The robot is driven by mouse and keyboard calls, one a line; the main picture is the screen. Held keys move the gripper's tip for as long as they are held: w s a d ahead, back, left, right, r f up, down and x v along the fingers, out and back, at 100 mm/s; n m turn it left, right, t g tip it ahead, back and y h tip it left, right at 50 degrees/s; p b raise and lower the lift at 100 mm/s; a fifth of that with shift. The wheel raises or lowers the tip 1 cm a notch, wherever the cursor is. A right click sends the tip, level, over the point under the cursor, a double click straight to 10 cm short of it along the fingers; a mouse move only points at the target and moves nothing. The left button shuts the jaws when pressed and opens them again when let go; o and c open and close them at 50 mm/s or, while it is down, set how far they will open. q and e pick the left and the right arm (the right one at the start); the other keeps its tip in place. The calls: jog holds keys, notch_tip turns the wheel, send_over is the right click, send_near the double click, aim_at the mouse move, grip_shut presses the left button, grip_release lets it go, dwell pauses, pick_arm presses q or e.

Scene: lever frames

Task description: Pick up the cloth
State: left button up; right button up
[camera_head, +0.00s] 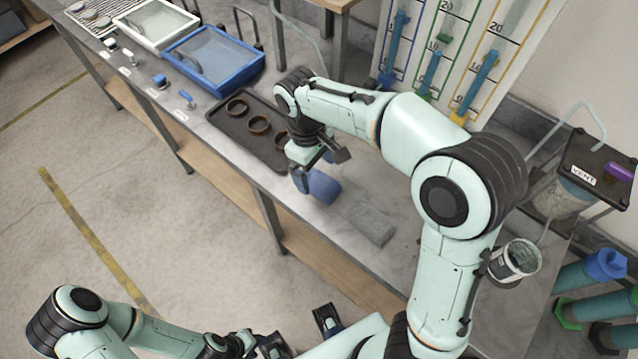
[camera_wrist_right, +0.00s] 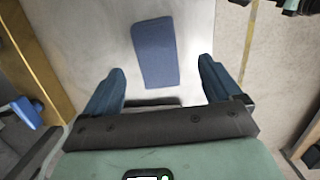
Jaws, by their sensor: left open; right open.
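In the right wrist view the cloth (camera_wrist_right: 155,52) is a flat blue oblong, ahead of and between the fingers. My right gripper (camera_head: 318,170) is open above the bench, close to the cloth and partly covering it in the head view. In the wrist view its two blue fingers stand wide apart with nothing between the tips of my right gripper (camera_wrist_right: 160,82). My left gripper (camera_head: 300,332) is open and empty, low in front of the bench.
A grey flat block (camera_head: 371,222) lies right of the cloth. A dark tray (camera_head: 236,136) with several brown rings lies left. Blue (camera_head: 213,84) and white (camera_head: 153,12) trays stand farther left. A grey cup (camera_head: 514,260) is at right. Bare bench lies around the cloth.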

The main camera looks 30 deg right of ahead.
aim_at(319, 182)
jog(key=f, duration=0.4)
jog(key=shift+d+f+b, duration=0.3)
jog(key=shift+f, duration=0.05)
pick_arm(q)
jog(key=shift+s+f, duration=0.15)
jog(key=shift+f, duration=0.2)
pick_arm(e)
jog(key=c, duration=1.1)
jog(key=shift+c, duration=0.2)
jog(key=shift+r, duration=0.1)
pick_arm(q)
jog(key=r+p, duration=0.1)
jog(key=w+r+p, duration=0.1)
jog(key=r, duration=0.1)
jog(key=w+r+p, duration=0.1)
jog(key=p, duration=0.1)
jog(key=shift+w+r, duration=0.2)
jog(key=shift+r, duration=0.05)
pick_arm(e)
notch_tip(319, 182, up, 20)
jog(key=shift+o, duration=0.5)
